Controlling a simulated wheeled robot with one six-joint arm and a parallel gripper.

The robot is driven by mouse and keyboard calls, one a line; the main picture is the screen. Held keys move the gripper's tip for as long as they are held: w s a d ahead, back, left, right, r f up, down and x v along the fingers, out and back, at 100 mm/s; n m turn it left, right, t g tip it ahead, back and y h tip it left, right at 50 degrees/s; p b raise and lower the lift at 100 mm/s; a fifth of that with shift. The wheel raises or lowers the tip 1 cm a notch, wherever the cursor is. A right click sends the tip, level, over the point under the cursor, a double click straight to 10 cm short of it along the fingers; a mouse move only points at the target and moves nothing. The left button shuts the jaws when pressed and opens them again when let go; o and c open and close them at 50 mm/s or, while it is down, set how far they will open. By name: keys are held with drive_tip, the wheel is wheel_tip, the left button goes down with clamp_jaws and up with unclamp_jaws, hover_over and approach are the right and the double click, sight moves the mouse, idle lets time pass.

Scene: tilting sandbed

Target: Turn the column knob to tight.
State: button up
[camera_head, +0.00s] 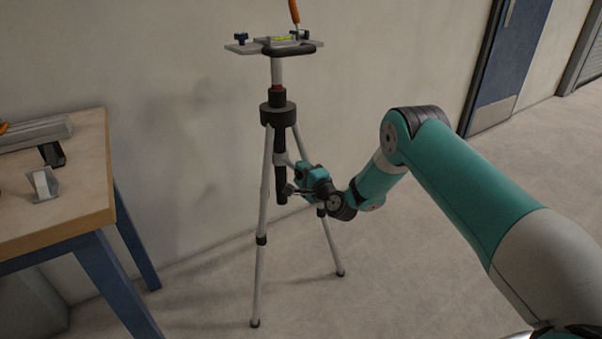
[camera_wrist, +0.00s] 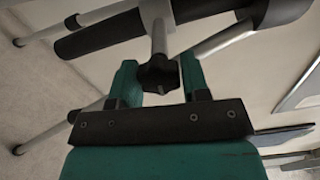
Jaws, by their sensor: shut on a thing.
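The tripod (camera_head: 265,190) stands upright on the floor by the wall, with a dark column (camera_head: 281,175) between its pale legs. The column knob (camera_wrist: 158,76) is a small black lobed knob on a pale metal stem in the wrist view. My gripper (camera_head: 297,182) is at the column's right side, below the black collar. In the wrist view my gripper (camera_wrist: 160,70) has its teal fingers on either side of the knob, shut on it. In the head view the knob is mostly hidden by the gripper. The knob's tightness cannot be read.
A plate (camera_head: 245,48) tops the tripod, bearing a level (camera_head: 284,39), a blue knob (camera_head: 241,38) and an orange-handled tool (camera_head: 294,12). A wooden table (camera_head: 85,185) with blue legs stands left. A blue door (camera_head: 508,60) is at the back right. Floor right of the tripod is clear.

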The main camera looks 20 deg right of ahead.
drive_tip(key=shift+f+m, duration=0.1)
drive_tip(key=shift+m, duration=0.3)
drive_tip(key=o, duration=0.9)
drive_tip(key=b+v, duration=0.2)
drive_tip(key=v, duration=0.1)
drive_tip(key=b+v, duration=0.1)
drive_tip(key=v, duration=0.2)
drive_tip(key=b+v, duration=0.2)
drive_tip(key=shift+s+d+f+b, duration=0.25)
drive_tip(key=shift+s+b, duration=0.25)
drive_tip(key=shift+b, duration=0.65)
